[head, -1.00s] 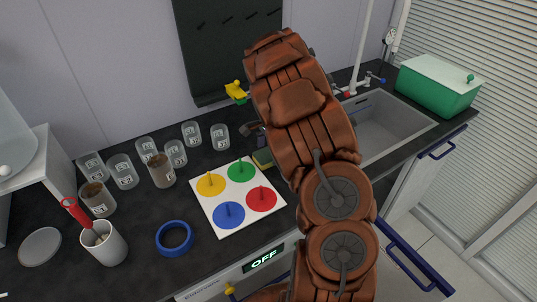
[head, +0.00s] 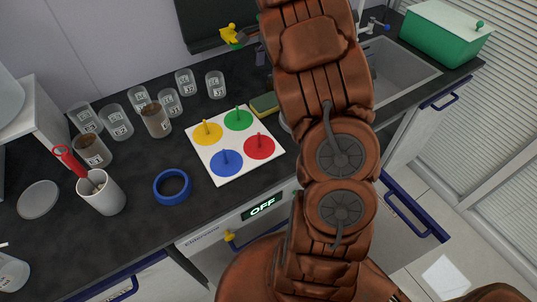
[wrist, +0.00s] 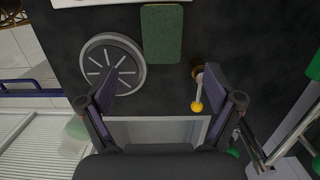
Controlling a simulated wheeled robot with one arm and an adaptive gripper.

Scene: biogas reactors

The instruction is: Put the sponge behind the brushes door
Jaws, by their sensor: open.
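The sponge (head: 264,104), yellow with a green face, lies on the dark counter beside the far right corner of the white peg board. In the wrist view its green top (wrist: 162,35) is at the upper middle. My gripper (wrist: 160,88) is open and empty; the sponge lies beyond its fingertips, between their lines and not touched. In the head view my arm hides most of the gripper. Cabinet fronts with blue handles (head: 418,218) show below the counter; I cannot tell which is the brushes door.
The peg board (head: 217,175) holds coloured discs. A blue ring (head: 172,187), a white cup with a red-handled tool (head: 102,193) and several jars stand left. A grey slotted disc (wrist: 112,65) lies by the sponge. The sink (head: 400,75) and a green box (head: 440,38) are right.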

